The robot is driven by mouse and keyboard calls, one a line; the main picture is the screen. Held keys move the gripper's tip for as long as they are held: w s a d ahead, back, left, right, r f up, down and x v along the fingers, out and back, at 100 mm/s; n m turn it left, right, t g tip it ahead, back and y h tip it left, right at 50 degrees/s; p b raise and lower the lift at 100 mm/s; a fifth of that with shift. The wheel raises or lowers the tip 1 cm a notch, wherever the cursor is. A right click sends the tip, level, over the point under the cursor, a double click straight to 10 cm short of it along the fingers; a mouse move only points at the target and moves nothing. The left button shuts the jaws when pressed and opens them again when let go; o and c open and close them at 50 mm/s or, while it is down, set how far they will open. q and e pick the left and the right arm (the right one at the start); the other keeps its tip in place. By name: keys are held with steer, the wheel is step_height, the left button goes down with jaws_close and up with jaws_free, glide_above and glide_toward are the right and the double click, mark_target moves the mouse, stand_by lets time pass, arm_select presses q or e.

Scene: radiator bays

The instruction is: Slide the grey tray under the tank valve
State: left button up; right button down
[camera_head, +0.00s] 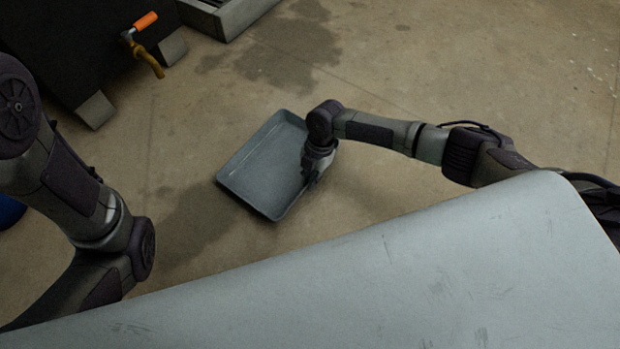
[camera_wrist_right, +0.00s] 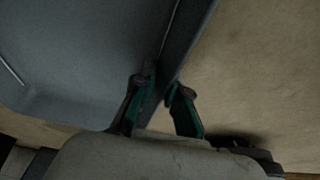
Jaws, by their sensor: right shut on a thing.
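The grey tray (camera_head: 262,165) lies on the concrete floor in the middle of the head view, with a low rim all round. My right gripper (camera_head: 312,178) is shut on the tray's right rim. In the right wrist view the gripper's fingers (camera_wrist_right: 160,95) stand on either side of the tray wall, and the tray (camera_wrist_right: 85,55) fills the upper left. The tank valve (camera_head: 146,58), a brass spout with an orange handle (camera_head: 146,21), sticks out of the dark tank (camera_head: 70,40) at the upper left, apart from the tray. My left gripper is out of view.
A grey trough (camera_head: 225,15) stands at the top, right of the tank. The tank rests on grey feet (camera_head: 96,110). A dark stain marks the floor (camera_head: 275,55). The floor between tray and valve is clear. A blue object (camera_head: 10,212) shows at the left edge.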

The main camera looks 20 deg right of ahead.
mark_target(280, 172)
stand_by(0.3)
steer(key=shift+w+a+f+b, duration=0.1)
steer(key=shift+w+a+b, duration=0.9)
steer(key=shift+w+b, duration=0.2)
steer(key=shift+w+a+f+b, duration=0.1)
steer(key=shift+w+a+b, duration=0.85)
steer(key=shift+w+b, duration=0.2)
steer(key=shift+w+a+r+b, duration=0.15)
steer(key=shift+w+a+b, duration=0.95)
steer(key=shift+w, duration=0.2)
